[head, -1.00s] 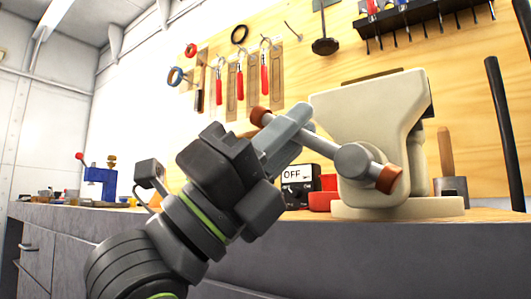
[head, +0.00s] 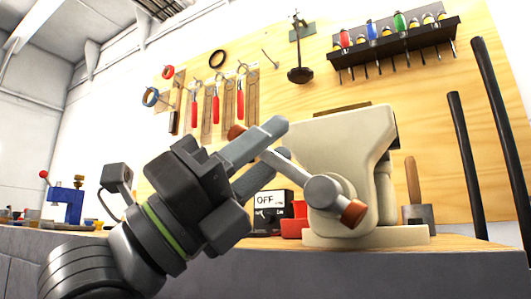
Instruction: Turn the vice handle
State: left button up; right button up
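The cream vice (head: 345,150) stands on the bench at centre right. Its grey handle bar has an orange-brown knob (head: 353,213) at each end and runs through a round grey hub (head: 322,192). The bar slants from upper left to lower right.
A black-and-white box marked OFF (head: 272,204) and a red item (head: 293,228) stand close left of the vice. A wooden-handled tool (head: 413,185) and dark upright bars (head: 466,165) are to its right. Tools hang on the wooden panel behind.

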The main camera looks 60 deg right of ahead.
jog(key=shift+w+f, duration=0.1)
dwell(0.3)
jog(key=shift+w+a+f, duration=0.1)
jog(key=shift+w+f, duration=0.05)
jog(key=b+v, duration=0.2)
jog(key=v, duration=1.4)
jog(key=shift+a+f, duration=0.25)
jog(key=shift+a, duration=0.05)
jog(key=shift+w, duration=0.15)
